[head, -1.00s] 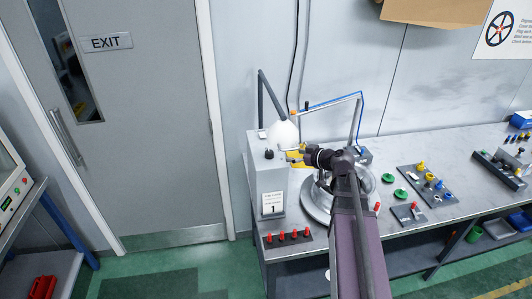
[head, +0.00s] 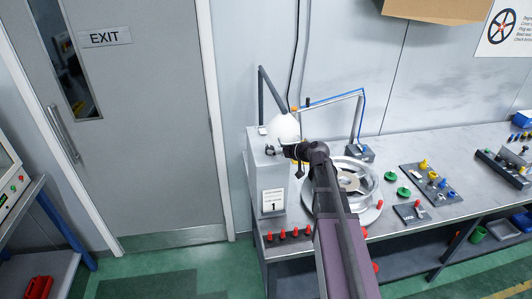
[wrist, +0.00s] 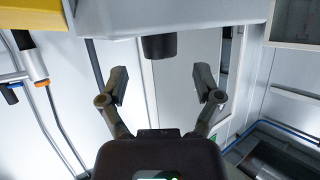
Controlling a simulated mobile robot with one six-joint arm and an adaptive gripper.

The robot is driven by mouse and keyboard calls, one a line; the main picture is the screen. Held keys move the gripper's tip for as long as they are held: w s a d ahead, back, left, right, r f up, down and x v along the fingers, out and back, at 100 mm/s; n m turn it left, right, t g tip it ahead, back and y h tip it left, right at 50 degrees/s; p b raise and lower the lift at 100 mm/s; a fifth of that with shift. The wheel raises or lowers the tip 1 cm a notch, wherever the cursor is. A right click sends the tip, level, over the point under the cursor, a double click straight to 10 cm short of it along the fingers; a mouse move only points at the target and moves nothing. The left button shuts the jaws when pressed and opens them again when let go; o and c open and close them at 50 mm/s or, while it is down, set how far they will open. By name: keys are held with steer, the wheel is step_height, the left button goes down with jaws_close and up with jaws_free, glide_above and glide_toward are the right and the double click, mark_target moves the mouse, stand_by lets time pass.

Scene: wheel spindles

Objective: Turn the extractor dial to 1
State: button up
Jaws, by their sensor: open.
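The extractor is a grey box (head: 256,180) at the left end of the bench in the head view. A dark round dial (wrist: 158,47) stands out from it in the wrist view. The dial also shows in the head view (head: 269,151), close beside my gripper. A white card (head: 273,202) with a large 1 is on the box's lower front. My gripper (wrist: 160,84) is open and empty, its two fingers apart with the dial between and beyond their tips. I see no contact. The dial's pointer and setting are not readable.
Red pegs stand in a dark strip (head: 290,236) at the front edge. A white dome (head: 283,128) and a thin bent arm (head: 330,100) are behind my gripper.

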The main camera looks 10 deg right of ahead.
mark_target(271, 148)
steer(key=shift+b+x, duration=0.6)
steer(key=shift+x, duration=1.45)
